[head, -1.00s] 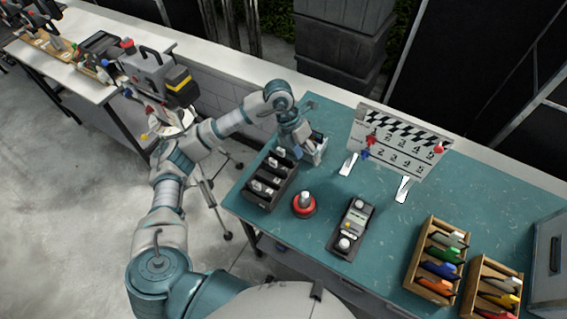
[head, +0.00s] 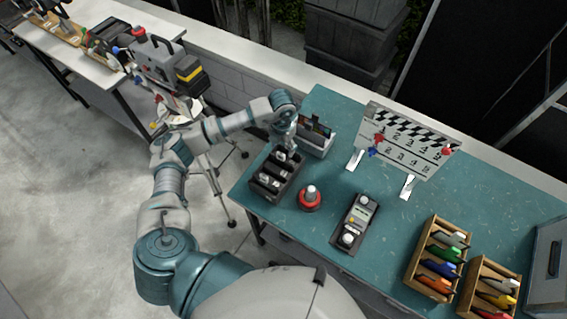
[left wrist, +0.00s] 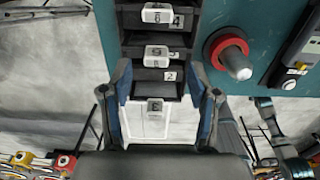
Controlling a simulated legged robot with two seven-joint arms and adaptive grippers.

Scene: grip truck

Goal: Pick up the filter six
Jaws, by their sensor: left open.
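A black rack (head: 266,184) with several slots holds white-tabbed filters at the left edge of the teal table, and it fills the upper middle of the left wrist view (left wrist: 188,22). The tabs carry small black characters; I cannot read for sure which is filter six. My left gripper (head: 286,142) is over the far end of the rack. In the left wrist view its two blue fingers (left wrist: 160,88) are open, one on each side of the nearest tabbed filter (left wrist: 155,106), with nothing visibly gripped. My right gripper is not in view.
A red-based button (head: 310,197), a dark handheld device (head: 354,223) and a clapperboard (head: 405,142) stand to the right. Two wooden trays (head: 412,278) hold coloured items. The teal table (head: 480,205) is clear centre-right.

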